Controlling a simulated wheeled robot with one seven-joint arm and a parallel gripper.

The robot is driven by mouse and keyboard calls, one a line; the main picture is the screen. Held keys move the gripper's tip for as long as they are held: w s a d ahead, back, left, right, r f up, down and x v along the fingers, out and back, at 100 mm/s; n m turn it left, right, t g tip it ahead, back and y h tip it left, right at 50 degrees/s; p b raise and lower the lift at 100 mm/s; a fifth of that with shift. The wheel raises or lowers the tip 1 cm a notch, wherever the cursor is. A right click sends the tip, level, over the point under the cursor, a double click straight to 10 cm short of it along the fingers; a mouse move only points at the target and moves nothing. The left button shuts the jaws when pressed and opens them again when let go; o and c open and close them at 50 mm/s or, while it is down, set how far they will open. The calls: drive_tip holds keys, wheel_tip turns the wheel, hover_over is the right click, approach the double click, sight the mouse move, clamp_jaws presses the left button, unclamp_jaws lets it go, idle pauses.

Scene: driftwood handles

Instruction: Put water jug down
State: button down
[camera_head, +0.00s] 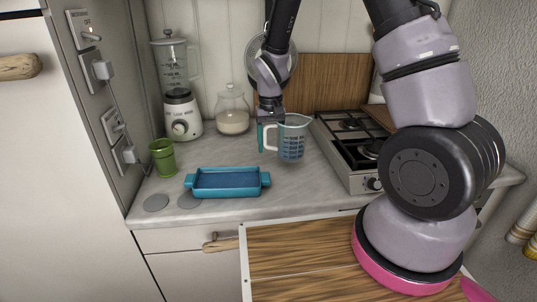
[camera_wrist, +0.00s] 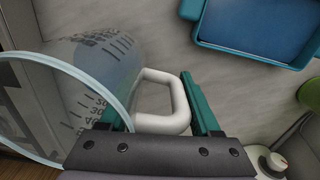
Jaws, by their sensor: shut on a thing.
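My gripper (camera_head: 266,142) is shut on the jug's white handle, which shows between the teal fingers in the wrist view (camera_wrist: 165,110). I cannot tell whether the jug's base touches the counter.
A blue baking dish (camera_head: 228,191) sits on the counter (camera_head: 300,190) in front. A green cup (camera_head: 162,158), a blender (camera_head: 180,100) and a glass jar (camera_head: 232,115) stand left and behind. The gas stove (camera_head: 350,150) is close on the right. Bare counter lies in front of the jug.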

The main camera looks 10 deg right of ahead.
drive_tip(key=shift+f, duration=1.8)
drive_tip(key=shift+f, duration=0.2)
drive_tip(key=shift+c, duration=0.5)
unclamp_jaws()
drive_tip(key=shift+r, duration=0.1)
wheel_tip(320, 180, up, 12)
drive_tip(key=shift+r, duration=0.25)
drive_tip(key=s+d+r+m+t, duration=0.1)
drive_tip(key=s+d+r+t, duration=0.1)
drive_tip(key=s+d+r, duration=0.2)
drive_tip(key=s+d+r+m+t+y, duration=0.1)
drive_tip(key=s+d+r+m+t, duration=0.1)
drive_tip(key=s+d+r, duration=0.3)
drive_tip(key=s+d+r+m+t+y, duration=0.1)
drive_tip(key=s+d+r+t, duration=0.2)
drive_tip(key=s+r, duration=0.6)
wheel_tip(320, 180, up, 7)
drive_tip(key=shift+d+f+m, duration=0.1)
drive_tip(key=shift+d+m, duration=0.2)
drive_tip(key=shift+d, duration=0.45)
